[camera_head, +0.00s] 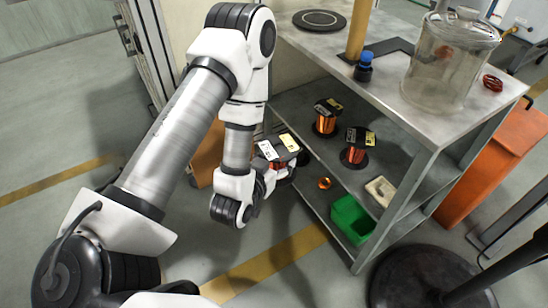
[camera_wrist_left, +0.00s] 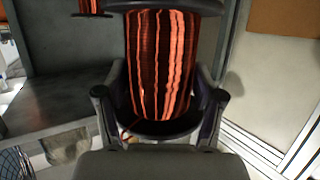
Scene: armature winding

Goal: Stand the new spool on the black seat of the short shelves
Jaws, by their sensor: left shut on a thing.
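My left gripper (camera_head: 268,172) is shut on a spool (camera_head: 281,149) beside the open left side of the shelves. The spool has black flanges, copper-orange wire and a white and yellow label. In the left wrist view the spool (camera_wrist_left: 160,62) stands between the two fingers, its lower flange down at the palm. A round black seat (camera_head: 320,20) with a pale ring lies on the shelves' top (camera_head: 390,105) at the far left corner, above and apart from the held spool. Its surface is bare. My right gripper is not in view.
Two other copper spools (camera_head: 325,118) (camera_head: 356,148) stand on the middle shelf. A yellow post (camera_head: 358,30), a blue-capped bottle (camera_head: 363,67) and a clear jar (camera_head: 440,65) stand on top. A green bin (camera_head: 352,218) sits low down. A dark round base (camera_head: 425,280) stands at front right.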

